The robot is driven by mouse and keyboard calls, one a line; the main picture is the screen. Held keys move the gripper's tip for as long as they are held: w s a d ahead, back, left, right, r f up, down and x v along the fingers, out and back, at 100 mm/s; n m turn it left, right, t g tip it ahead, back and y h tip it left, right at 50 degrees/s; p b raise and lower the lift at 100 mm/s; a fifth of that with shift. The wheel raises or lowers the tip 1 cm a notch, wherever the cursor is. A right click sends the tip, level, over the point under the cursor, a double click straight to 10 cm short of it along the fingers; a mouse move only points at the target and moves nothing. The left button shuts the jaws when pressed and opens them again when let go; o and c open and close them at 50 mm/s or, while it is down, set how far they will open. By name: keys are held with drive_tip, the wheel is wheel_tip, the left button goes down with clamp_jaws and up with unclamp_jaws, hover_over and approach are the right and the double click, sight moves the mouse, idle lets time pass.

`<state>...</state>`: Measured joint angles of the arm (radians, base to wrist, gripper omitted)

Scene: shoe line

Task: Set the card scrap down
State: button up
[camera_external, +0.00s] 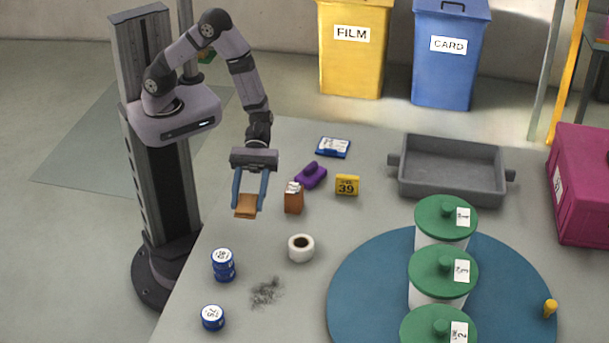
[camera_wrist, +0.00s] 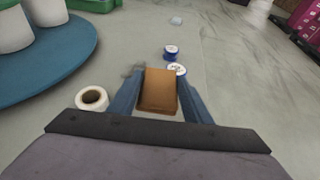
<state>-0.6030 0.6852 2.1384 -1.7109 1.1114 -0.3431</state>
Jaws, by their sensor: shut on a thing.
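The card scrap (camera_external: 246,206) is a small brown piece held between the blue fingers of my gripper (camera_external: 248,200). It hangs over the left part of the table, near the left edge. In the wrist view, the card scrap (camera_wrist: 158,91) fills the space between the two fingers of my gripper (camera_wrist: 158,95). The fingers press on its two sides. I cannot tell exactly how high it is above the table (camera_external: 345,235).
A white tape roll (camera_external: 300,248), blue cans (camera_external: 223,265) and a dark smudge (camera_external: 266,291) are nearer the front. A grey tray (camera_external: 455,168) and blue disc (camera_external: 375,290) lie right. CARD bin (camera_external: 448,70) stands behind.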

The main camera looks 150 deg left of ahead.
drive_tip(key=w+f+n+y+b, duration=0.1)
drive_tip(key=w+f+b, duration=0.1)
drive_tip(key=w+b, duration=0.2)
drive_tip(key=w+a+f+n+t+y+b, duration=0.1)
drive_tip(key=w+f+b, duration=0.1)
drive_tip(key=w+b, duration=0.2)
drive_tip(key=w+a+f+n+t+y+b, duration=0.1)
drive_tip(key=w+f+b, duration=0.1)
drive_tip(key=w+b, duration=0.2)
drive_tip(key=shift+w+y, duration=0.3)
drive_tip(key=shift+w, duration=0.1)
drive_tip(key=w+b, duration=0.1)
drive_tip(key=b, duration=0.1)
drive_tip(key=w+n+y+b, duration=0.1)
drive_tip(key=w, duration=0.1)
drive_tip(key=w+n+b, duration=0.1)
drive_tip(key=b, duration=0.1)
drive_tip(key=shift+w+d+t+y+b, duration=0.15)
drive_tip(key=shift+d+t+y+b, duration=0.2)
drive_tip(key=shift+d+t+y, duration=0.05)
drive_tip(key=shift+w+d+r+n+y+b, duration=0.6)
drive_tip(key=shift+w+r+n+y+b, duration=0.25)
drive_tip(key=shift+b, duration=1)
drive_tip(key=shift+w+d+r+n+y+b, duration=0.55)
drive_tip(key=shift+w+r+n+y+b, duration=0.3)
drive_tip(key=shift+b, duration=0.95)
drive_tip(key=shift+r, duration=0.1)
wheel_tip(320, 180, down, 6)
drive_tip(key=b, duration=0.6)
drive_tip(key=shift+f, duration=0.25)
